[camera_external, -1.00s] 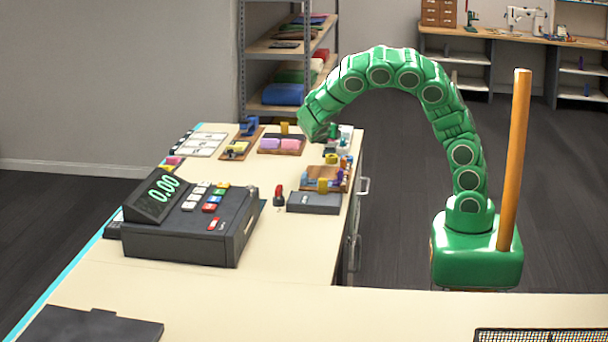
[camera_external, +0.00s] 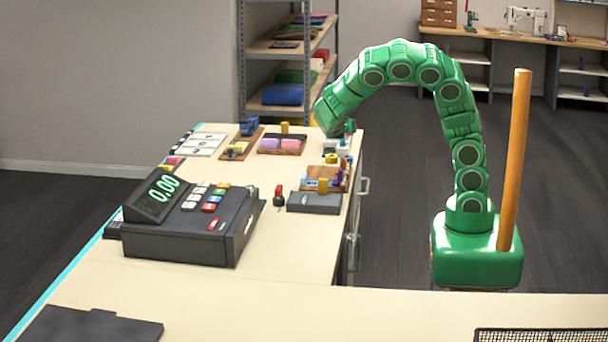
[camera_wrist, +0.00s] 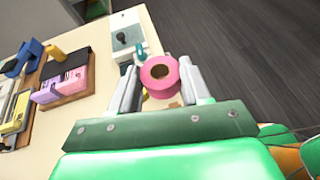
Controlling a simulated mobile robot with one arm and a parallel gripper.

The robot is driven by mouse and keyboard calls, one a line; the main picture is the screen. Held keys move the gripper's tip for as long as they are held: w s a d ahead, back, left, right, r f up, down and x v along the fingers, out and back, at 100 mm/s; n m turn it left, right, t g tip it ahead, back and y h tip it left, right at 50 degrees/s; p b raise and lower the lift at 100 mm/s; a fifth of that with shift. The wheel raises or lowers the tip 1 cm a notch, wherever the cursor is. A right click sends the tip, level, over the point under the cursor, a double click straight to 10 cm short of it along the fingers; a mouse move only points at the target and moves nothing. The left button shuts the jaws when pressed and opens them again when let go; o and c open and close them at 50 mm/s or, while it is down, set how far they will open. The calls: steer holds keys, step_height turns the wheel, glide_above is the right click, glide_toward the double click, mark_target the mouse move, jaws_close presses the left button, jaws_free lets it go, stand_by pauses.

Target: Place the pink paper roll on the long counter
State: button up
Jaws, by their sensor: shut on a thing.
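In the external view the end of my green arm hangs above the far right end of the counter (camera_external: 275,235). The roll is hidden or too small to make out there.
A cash register (camera_external: 192,222) stands on the counter, with a dark grey box (camera_external: 314,203) beside it. Trays with small blocks, including a wooden tray (camera_external: 283,145), crowd the far end. A metal shelf (camera_external: 243,60) stands behind. The near counter surface is largely bare.

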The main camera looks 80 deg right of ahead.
step_height(320, 180, up, 5)
steer(key=shift+f, duration=0.1)
steer(key=w+a+n+t+y, duration=0.2)
steer(key=w+a+n+t, duration=0.75)
steer(key=w+a, duration=0.85)
steer(key=w+a+r+n+t+y, duration=0.1)
steer(key=w+a+n+t+y, duration=0.3)
steer(key=a, duration=0.8)
steer(key=w+a+n+t+y, duration=0.3)
steer(key=w+a+n+y, duration=0.3)
steer(key=a, duration=0.6)
steer(key=n+g+y, duration=1.1)
steer(key=n+y, duration=0.3)
steer(key=n, duration=0.3)
glide_above(296, 300)
step_height(296, 300, down, 10)
steer(key=shift+m, duration=0.25)
steer(key=shift+f, duration=4.45)
steer(key=shift+f+y, duration=0.15)
steer(key=shift+y, duration=0.15)
